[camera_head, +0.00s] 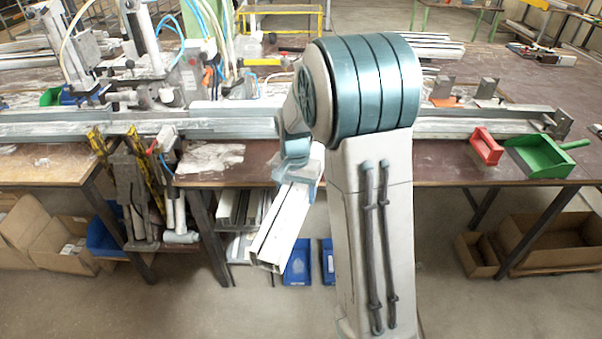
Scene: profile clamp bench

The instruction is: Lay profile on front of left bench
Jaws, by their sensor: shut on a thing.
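A white hollow profile (282,222) hangs in front of the bench edge, tilted, with its open end pointing down toward me. My gripper (301,177) is shut on the profile near its upper end. My arm covers much of the middle of the picture, so the fingers are only partly seen. The left bench (40,167) has a brown top, and its front strip is mostly bare left of my gripper. A long metal rail (225,127) with clamps runs along the bench behind that strip.
A clamp machine (150,60) with hoses stands on the rail at left. Yellow-handled tools (98,142) hang at the front edge. Cardboard boxes (60,235) stand below.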

